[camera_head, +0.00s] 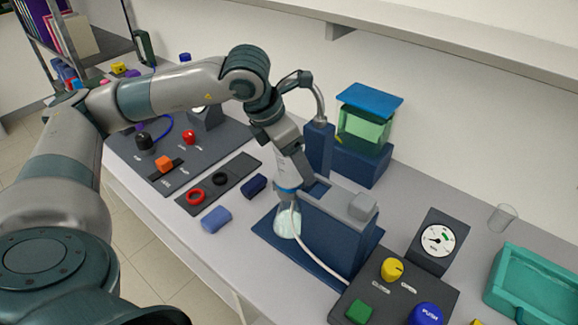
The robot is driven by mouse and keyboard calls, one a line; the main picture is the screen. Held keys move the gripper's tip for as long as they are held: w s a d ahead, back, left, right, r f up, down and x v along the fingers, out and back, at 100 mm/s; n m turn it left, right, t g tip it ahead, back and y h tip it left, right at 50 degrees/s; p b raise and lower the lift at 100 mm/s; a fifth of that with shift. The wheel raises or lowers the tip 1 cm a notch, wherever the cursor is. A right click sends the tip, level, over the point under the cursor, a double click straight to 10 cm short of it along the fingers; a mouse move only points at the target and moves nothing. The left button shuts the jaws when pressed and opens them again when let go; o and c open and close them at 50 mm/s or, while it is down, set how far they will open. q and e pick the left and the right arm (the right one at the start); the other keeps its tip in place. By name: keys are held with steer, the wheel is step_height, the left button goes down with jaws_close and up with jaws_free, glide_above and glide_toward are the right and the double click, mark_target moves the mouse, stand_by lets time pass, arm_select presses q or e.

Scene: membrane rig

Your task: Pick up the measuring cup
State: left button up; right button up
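A small clear cup (503,217), which looks like the measuring cup, stands at the right on the grey bench, behind the teal tray. My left arm comes in from the left and reaches across the bench. Its gripper (288,183) points down at the neck of a clear conical flask (287,222) on the blue rig base, far to the left of the cup. The fingertips are too small and covered to show whether they are open or touch the flask. My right gripper is not in view.
A blue rig (345,240) with a pale hose stands right of the flask. A gauge (438,240) and a button panel (385,300) stand between rig and teal tray (535,285). A green-filled tank (364,125) is behind. A shelf (450,35) overhangs the bench.

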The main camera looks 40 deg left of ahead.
arm_select(q)
steer(key=shift+c, duration=0.6)
steer(key=c, duration=1)
steer(key=shift+c, duration=0.2)
steer(key=shift+r, duration=0.15)
steer(key=shift+r+b, duration=0.2)
steer(key=shift+b, duration=0.1)
step_height(320, 180, up, 3)
steer(key=shift+b, duration=0.85)
steer(key=s+d+r+b, duration=0.3)
steer(key=s+d+r, duration=0.4)
steer(key=d, duration=0.1)
steer(key=shift+s+d+r, duration=0.2)
steer(key=shift+s+d, duration=0.1)
steer(key=shift+d, duration=0.1)
